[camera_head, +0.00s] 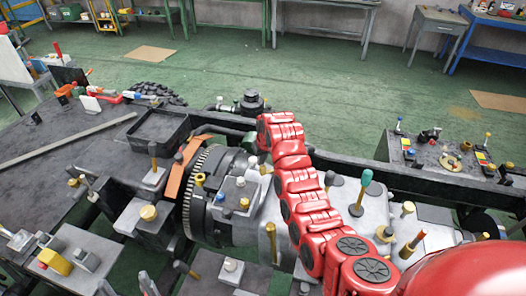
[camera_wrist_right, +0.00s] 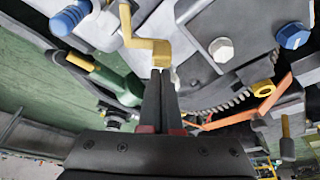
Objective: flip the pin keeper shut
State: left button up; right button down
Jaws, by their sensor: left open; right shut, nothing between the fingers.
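In the right wrist view, a brass-yellow cranked piece (camera_wrist_right: 148,45), which looks like the pin keeper, stands out from a grey housing. My right gripper (camera_wrist_right: 160,72) has its two dark fingers together. Their tips are at the lower end of the brass piece; I cannot tell whether they touch it. In the head view my red right arm reaches from the lower right to the middle, and its gripper is hidden behind the arm. What appear to be my left gripper's (camera_head: 127,285) two grey fingertips show apart at the bottom edge, low and left, with nothing visible between them.
A green handle (camera_wrist_right: 115,82) and a blue-capped knob (camera_wrist_right: 70,18) lie close to the right gripper's left. A toothed ring (camera_head: 197,190) and orange strip (camera_head: 184,165) stand left of the right arm. Green floor lies beyond the chassis.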

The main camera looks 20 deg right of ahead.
jog(key=shift+x, duration=0.9)
